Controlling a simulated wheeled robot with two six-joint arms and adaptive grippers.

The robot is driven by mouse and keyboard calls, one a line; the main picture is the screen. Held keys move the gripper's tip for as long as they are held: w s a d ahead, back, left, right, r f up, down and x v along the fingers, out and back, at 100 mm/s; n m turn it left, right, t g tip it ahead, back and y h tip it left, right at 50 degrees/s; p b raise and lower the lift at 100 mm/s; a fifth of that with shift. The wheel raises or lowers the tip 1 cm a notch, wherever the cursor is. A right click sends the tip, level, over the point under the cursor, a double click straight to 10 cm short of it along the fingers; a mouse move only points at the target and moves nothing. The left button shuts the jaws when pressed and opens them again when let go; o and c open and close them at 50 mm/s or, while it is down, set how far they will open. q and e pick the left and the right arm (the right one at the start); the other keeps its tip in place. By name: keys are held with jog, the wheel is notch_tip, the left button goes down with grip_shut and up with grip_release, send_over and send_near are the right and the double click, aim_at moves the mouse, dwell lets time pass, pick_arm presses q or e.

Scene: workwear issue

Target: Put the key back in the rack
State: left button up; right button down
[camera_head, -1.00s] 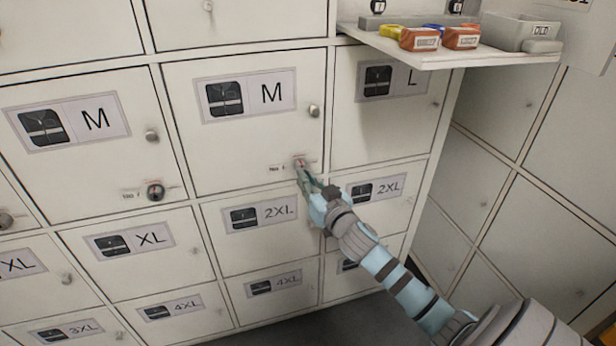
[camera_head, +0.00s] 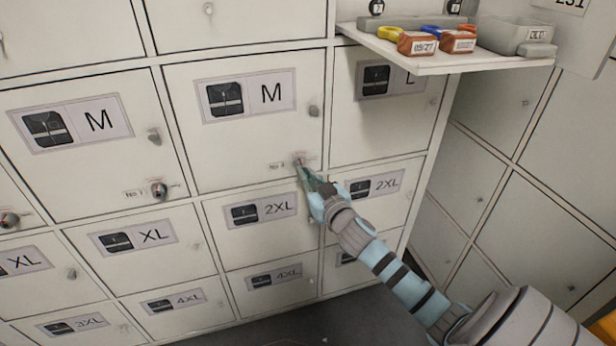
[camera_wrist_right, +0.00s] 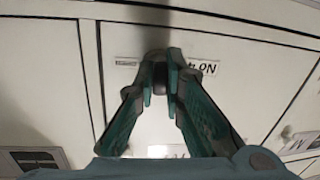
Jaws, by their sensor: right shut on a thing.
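My right gripper (camera_head: 303,168) is at the lock in the lower right corner of the middle locker door (camera_head: 235,145) marked M. In the right wrist view its fingers (camera_wrist_right: 161,82) are shut on a small dark piece (camera_wrist_right: 160,72) at the lock, which I take for the key. The fingers hide most of it, and I cannot tell how deep it sits in the lock. A grey rack-like strip (camera_head: 400,20) stands on the white shelf at the upper right, with small black numbered tags (camera_head: 377,7) by it. My left gripper is not in view.
The white shelf (camera_head: 430,66) juts out above the L door. On it lie two orange-brown labelled pieces (camera_head: 418,43), with yellow and blue parts, and a grey bin (camera_head: 508,35). A separate locker bank (camera_head: 490,150) stands at the right. Other doors have knobs and locks (camera_head: 158,189).

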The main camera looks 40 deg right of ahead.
jog(key=shift+r, duration=0.3)
